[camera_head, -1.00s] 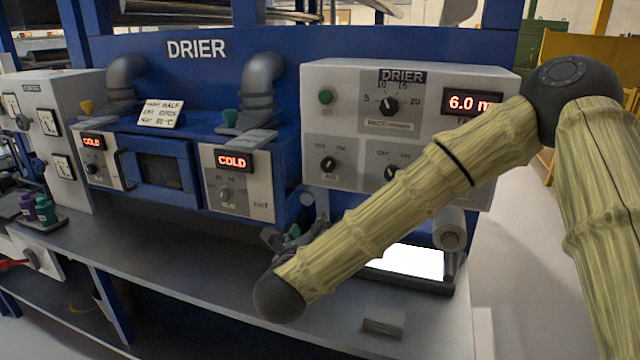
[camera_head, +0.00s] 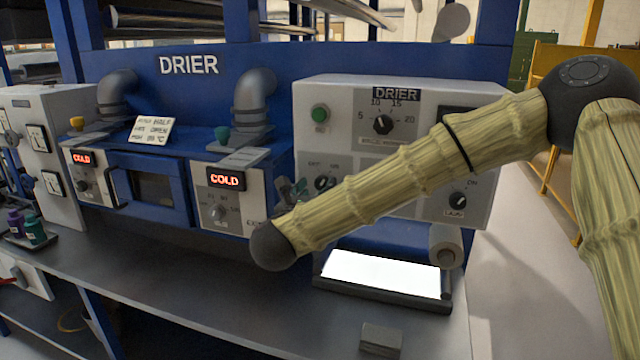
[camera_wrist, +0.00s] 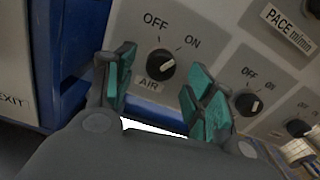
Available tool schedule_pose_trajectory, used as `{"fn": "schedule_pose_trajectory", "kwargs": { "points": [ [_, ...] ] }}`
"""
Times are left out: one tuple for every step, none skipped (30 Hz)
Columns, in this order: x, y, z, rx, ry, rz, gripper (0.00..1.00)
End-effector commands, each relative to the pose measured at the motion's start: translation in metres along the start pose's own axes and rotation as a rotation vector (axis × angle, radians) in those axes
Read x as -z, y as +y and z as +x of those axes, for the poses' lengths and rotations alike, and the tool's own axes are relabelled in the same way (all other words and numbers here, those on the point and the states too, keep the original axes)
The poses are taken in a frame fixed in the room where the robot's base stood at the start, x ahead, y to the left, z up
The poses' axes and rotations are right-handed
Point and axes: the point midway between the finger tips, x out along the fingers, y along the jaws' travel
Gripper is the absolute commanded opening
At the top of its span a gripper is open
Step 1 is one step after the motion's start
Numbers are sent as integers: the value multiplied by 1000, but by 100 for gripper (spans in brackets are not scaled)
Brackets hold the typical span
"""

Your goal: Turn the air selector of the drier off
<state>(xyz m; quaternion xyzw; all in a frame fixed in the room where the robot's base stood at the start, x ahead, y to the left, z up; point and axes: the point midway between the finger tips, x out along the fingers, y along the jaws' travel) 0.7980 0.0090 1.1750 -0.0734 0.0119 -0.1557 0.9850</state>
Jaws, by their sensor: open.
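The air selector (camera_wrist: 160,66) is a round black knob on the drier's pale grey panel, with AIR below it and OFF and ON above it. Its pale pointer mark appears to lean right, toward ON. In the head view this selector (camera_head: 323,183) is at the panel's lower left, just right of my gripper (camera_head: 291,190), which my forearm partly hides. In the wrist view my gripper (camera_wrist: 161,80) is open, its green-padded fingers on either side of the knob in the picture. Nothing is between the fingers; I cannot tell how far off the knob is.
Another OFF/ON selector (camera_wrist: 248,103) sits close beside the right finger. The pace dial (camera_head: 383,124) and green button (camera_head: 320,115) are above. A lit white plate (camera_head: 385,274) and grey block (camera_head: 381,338) lie on the bench below. The blue drier door (camera_head: 150,187) is left.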

Motion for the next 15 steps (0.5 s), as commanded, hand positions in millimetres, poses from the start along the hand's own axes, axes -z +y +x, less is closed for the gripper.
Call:
{"fn": "schedule_pose_trajectory", "kwargs": {
  "points": [
    [-2, -1, 6, 2, 0, 0, 54],
    [-1, -1, 9, 1, 0, 0, 54],
    [-1, 0, 12, 1, 0, 0, 54],
    [-1, -1, 15, 1, 0, 0, 54],
    [-1, -1, 17, 2, 0, 0, 54],
    [0, -1, 19, 2, 0, 0, 54],
    [0, -1, 20, 2, 0, 0, 54],
    [0, -1, 21, 2, 0, 0, 54],
    [0, -1, 22, 2, 0, 0, 54],
    [0, -1, 22, 2, 0, 0, 54],
    [0, -1, 23, 2, 0, 0, 54],
    [0, -1, 23, 1, 0, 0, 54],
    [0, -1, 23, 1, 0, 0, 54],
    [1, -1, 23, 1, 0, 0, 54],
    [1, -1, 23, 1, 0, 0, 54]
  ]
}}
